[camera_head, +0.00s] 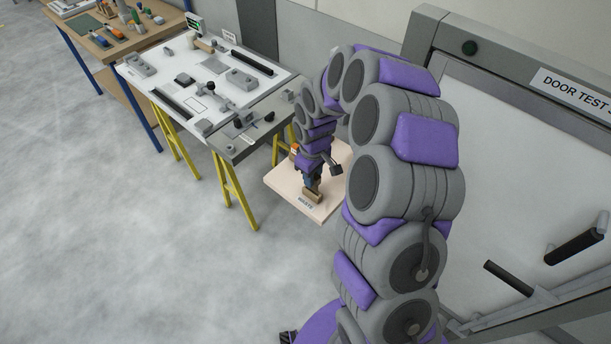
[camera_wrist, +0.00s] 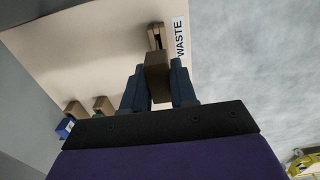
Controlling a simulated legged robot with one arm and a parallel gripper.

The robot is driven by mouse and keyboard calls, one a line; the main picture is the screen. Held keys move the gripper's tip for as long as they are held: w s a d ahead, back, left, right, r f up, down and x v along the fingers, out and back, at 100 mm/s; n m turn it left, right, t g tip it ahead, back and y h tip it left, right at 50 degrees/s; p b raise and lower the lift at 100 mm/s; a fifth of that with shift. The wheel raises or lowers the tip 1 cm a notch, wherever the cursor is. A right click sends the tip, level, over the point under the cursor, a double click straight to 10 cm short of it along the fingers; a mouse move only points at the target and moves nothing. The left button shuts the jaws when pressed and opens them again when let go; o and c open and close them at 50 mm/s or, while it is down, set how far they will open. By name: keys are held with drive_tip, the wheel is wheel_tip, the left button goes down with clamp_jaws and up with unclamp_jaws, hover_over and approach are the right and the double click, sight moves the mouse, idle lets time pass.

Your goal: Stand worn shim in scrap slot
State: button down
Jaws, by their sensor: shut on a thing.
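My gripper (camera_wrist: 158,82) is shut on a brown block-like piece, which I take as the worn shim (camera_wrist: 157,70), held between its two dark blue fingers. In the head view my gripper (camera_head: 313,184) is low over a pale board. A small brown holder with a dark slot, the scrap slot (camera_wrist: 155,34), stands beside a label reading WASTE (camera_wrist: 180,38). The shim's far end overlaps the near end of this holder in the wrist view. I cannot tell whether the two touch or whether any of the shim is inside the slot.
The pale board (camera_head: 281,181) also bears two small brown blocks (camera_wrist: 103,105) and a blue item (camera_wrist: 65,128). A worktable with yellow legs (camera_head: 235,195) stands to the left, a door test panel (camera_head: 520,130) to the right. Floor at the left is clear.

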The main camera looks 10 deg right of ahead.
drive_tip(key=shift+a, duration=0.7)
drive_tip(key=shift+d, duration=0.75)
drive_tip(key=shift+a+p, duration=0.35)
drive_tip(key=shift+a, duration=0.4)
drive_tip(key=shift+d+f, duration=0.2)
drive_tip(key=shift+d, duration=0.35)
drive_tip(key=shift+a+f, duration=0.35)
drive_tip(key=shift+f, duration=0.05)
drive_tip(key=shift+r, duration=0.1)
idle(0.8)
drive_tip(key=shift+d+r, duration=0.2)
drive_tip(key=shift+r, duration=0.2)
drive_tip(key=shift+a, duration=0.15)
